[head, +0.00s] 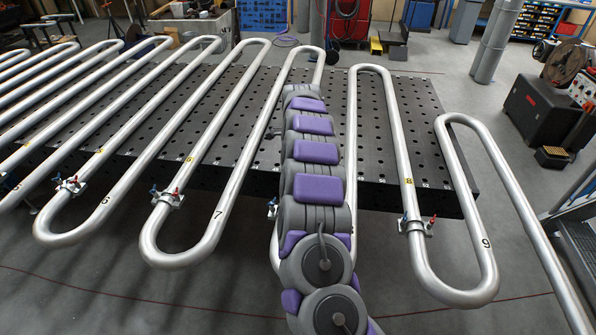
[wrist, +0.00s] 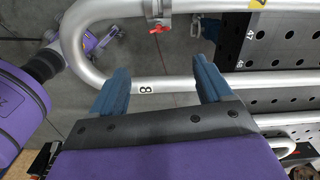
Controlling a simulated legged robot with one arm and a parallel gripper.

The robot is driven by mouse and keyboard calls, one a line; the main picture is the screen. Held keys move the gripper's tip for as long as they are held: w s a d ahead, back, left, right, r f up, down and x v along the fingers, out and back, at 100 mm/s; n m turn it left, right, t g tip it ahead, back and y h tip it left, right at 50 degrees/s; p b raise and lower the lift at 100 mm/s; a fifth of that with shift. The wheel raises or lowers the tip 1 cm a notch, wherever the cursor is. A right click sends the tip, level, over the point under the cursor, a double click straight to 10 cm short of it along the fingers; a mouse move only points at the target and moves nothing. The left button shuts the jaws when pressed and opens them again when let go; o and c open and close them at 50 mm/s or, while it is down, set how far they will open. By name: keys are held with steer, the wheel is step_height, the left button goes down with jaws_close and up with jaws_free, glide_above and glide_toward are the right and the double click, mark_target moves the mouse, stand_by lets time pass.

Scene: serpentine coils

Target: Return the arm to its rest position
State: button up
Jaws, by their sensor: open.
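My arm, grey with purple pads, reaches out over the black perforated table (head: 380,130) in the head view, and its far end hides my gripper there. In the wrist view my gripper (wrist: 160,82) has two blue fingers set wide apart with nothing held between them. The silver pipe coil marked 8 (wrist: 170,86) runs across behind the fingertips. I cannot tell whether the fingers touch it. A clamp with a red handle (wrist: 158,20) sits on the pipe at the top.
Silver serpentine pipes (head: 228,190) span the table and overhang its front edge. Clamps with red and blue handles hold them, one near bend 9 (head: 416,225). A black case (head: 540,110) stands on the floor at right. The grey floor in front is mostly open.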

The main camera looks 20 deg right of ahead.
stand_by(0.4)
steer(key=s+a+r+n+y+b, duration=0.1)
steer(key=s+a+r+n+b, duration=0.3)
steer(key=s+a+n, duration=0.45)
steer(key=s+a+r+n+b, duration=0.2)
steer(key=s+a+r+n, duration=0.35)
steer(key=s+a, duration=0.5)
steer(key=s+f+n+g+b, duration=0.1)
steer(key=s+f+n+b, duration=0.1)
steer(key=s, duration=1.3)
steer(key=s+f+n+h+b, duration=0.1)
steer(key=s+f+n, duration=0.3)
steer(key=s, duration=1.2)
steer(key=n+b, duration=0.1)
steer(key=n, duration=0.2)
steer(key=shift+s+a+g, duration=0.15)
steer(key=shift+g, duration=0.25)
steer(key=shift+f, duration=0.1)
